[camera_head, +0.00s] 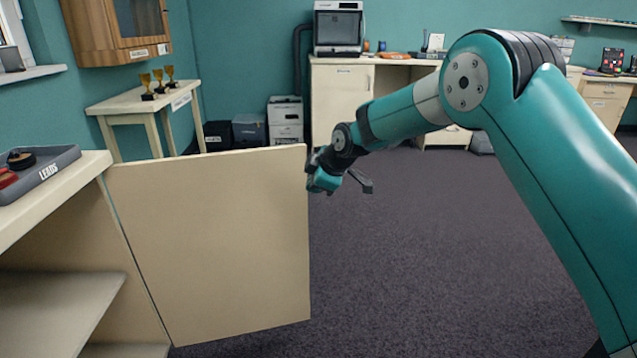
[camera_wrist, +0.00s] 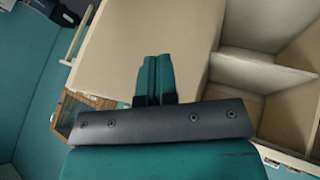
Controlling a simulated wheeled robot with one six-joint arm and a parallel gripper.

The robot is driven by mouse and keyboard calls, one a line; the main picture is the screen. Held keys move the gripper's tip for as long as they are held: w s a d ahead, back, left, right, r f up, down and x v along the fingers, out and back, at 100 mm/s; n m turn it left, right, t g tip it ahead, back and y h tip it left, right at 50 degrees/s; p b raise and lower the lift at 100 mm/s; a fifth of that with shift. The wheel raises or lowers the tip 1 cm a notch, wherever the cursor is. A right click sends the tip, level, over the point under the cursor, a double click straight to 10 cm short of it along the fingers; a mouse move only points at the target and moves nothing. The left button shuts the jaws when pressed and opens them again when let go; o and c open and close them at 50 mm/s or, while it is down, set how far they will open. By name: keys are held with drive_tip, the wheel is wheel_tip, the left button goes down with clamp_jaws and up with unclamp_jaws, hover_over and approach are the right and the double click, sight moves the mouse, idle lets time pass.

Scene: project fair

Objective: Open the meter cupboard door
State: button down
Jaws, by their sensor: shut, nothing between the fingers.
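The cream door (camera_head: 210,245) stands swung out wide from the cream cupboard (camera_head: 75,230) at the left, which I take for the meter cupboard. The open front shows a shelf (camera_head: 55,305). My gripper (camera_head: 320,182) is at the upper part of the door's free edge, partly hidden behind it. In the wrist view the two teal fingers (camera_wrist: 155,70) are shut together with nothing between them. They lie over the door's cream face (camera_wrist: 130,45), and I cannot tell whether they touch it. The cupboard's shelved inside (camera_wrist: 262,72) shows to the right. No handle is clearly visible.
A grey tray marked LEADS (camera_head: 45,170) sits on the cupboard top. A small table (camera_head: 125,103) with trophies and a wooden wall cabinet (camera_head: 85,35) stand behind. Desks (camera_head: 340,100) line the back wall. The carpet (camera_head: 430,270) right of the door is clear.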

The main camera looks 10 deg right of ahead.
drive_tip(key=v, duration=1)
drive_tip(key=s+d+r+m+g+p, duration=0.1)
drive_tip(key=s+r+m+g, duration=0.15)
drive_tip(key=s, duration=1.15)
drive_tip(key=s+d+r+m+g+p, duration=0.15)
drive_tip(key=s+m, duration=0.25)
drive_tip(key=s, duration=0.9)
drive_tip(key=s+r+m+g, duration=0.1)
drive_tip(key=s+m+g, duration=0.15)
drive_tip(key=s, duration=1.15)
wheel_tip(320, 180, up, 17)
drive_tip(key=p, duration=1.7)
drive_tip(key=shift+w+r, duration=0.2)
drive_tip(key=shift+w, duration=0.05)
drive_tip(key=shift+d+t, duration=0.15)
drive_tip(key=shift+t, duration=0.1)
